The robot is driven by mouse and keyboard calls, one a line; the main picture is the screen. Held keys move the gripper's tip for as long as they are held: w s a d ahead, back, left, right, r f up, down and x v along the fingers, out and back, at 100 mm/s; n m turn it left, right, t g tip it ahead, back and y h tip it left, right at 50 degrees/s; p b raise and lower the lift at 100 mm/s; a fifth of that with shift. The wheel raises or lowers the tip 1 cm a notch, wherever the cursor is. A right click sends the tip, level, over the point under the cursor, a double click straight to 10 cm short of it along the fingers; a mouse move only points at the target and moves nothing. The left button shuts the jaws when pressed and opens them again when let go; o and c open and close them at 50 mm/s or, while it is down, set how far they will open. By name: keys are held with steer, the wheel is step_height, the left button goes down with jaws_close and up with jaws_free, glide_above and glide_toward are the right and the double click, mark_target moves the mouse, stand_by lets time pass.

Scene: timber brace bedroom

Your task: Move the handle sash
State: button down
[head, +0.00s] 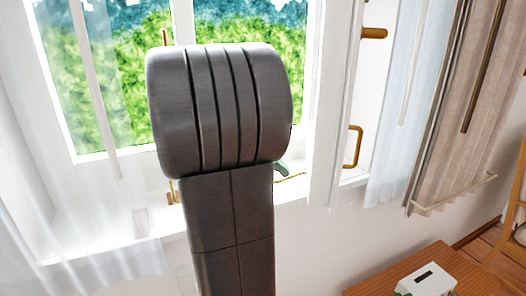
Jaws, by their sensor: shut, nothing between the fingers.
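The window's white sash (331,120) stands at the right of the window opening, seen at a steep angle, and looks swung open. A brass-coloured loop handle (355,147) shows beside its right edge. A brown peg-like fitting (373,33) sits higher up on the same side. My gripper does not show; my dark grey arm fills the middle of the view and hides the centre of the window and sill. A small grey-green piece (282,168) juts out behind my arm; I cannot tell what it is.
Sheer white curtains (80,80) hang at the left. A pale curtain (392,110) and a beige curtain (445,100) hang right of the sash. A wooden table (385,278) with a white box (427,280) stands at the lower right.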

steer(key=shift+s+d+f, duration=0.1)
steer(key=shift+s+d, duration=0.15)
steer(key=shift+d, duration=0.8)
steer(key=shift+s+d+f, duration=0.1)
steer(key=shift+s+d, duration=0.1)
steer(key=shift+d, duration=0.8)
